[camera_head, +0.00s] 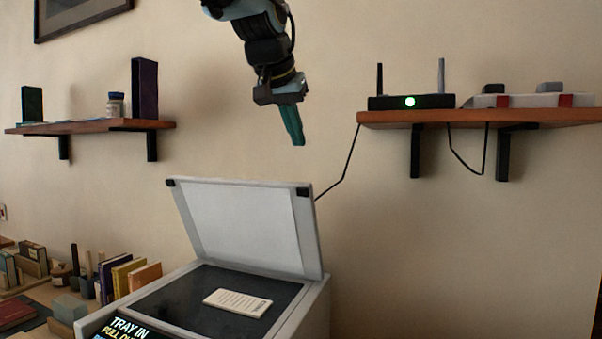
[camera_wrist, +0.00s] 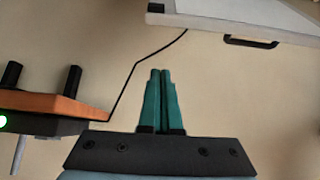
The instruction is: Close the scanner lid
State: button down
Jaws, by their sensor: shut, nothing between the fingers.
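The scanner (camera_head: 318,312) stands at the lower middle of the head view. Its lid (camera_head: 245,225) is raised and leans back, with its white inner side facing the camera. A small pale booklet (camera_head: 238,302) lies on the dark scanner bed (camera_head: 185,301). My gripper (camera_head: 298,143) hangs above the lid's top right corner, apart from it, with its teal fingers pointing down. In the wrist view the fingers (camera_wrist: 160,75) are together and empty. The lid (camera_wrist: 240,15) shows at the top right of that view, with a dark handle (camera_wrist: 251,42) on its back.
A right wall shelf (camera_head: 540,116) holds a router (camera_head: 412,102) with a green light. A dark cable (camera_head: 345,165) runs from there behind the lid. A left shelf (camera_head: 90,126) holds books and a jar. Books crowd the table left of the scanner.

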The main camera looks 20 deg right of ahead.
aim_at(299, 182)
jog(key=f+p, duration=0.1)
jog(key=f, duration=0.1)
jog(key=w+d+f, duration=0.1)
jog(key=f, duration=0.1)
jog(key=w+d+f+p, duration=0.1)
jog(key=f, duration=0.2)
jog(key=shift+w+d+f+p, duration=0.1)
jog(key=shift+d+p, duration=0.05)
jog(key=shift+p, duration=0.2)
jog(key=shift+s+a+f, duration=0.45)
jog(key=shift+a, duration=0.05)
jog(key=shift+f, duration=0.1)
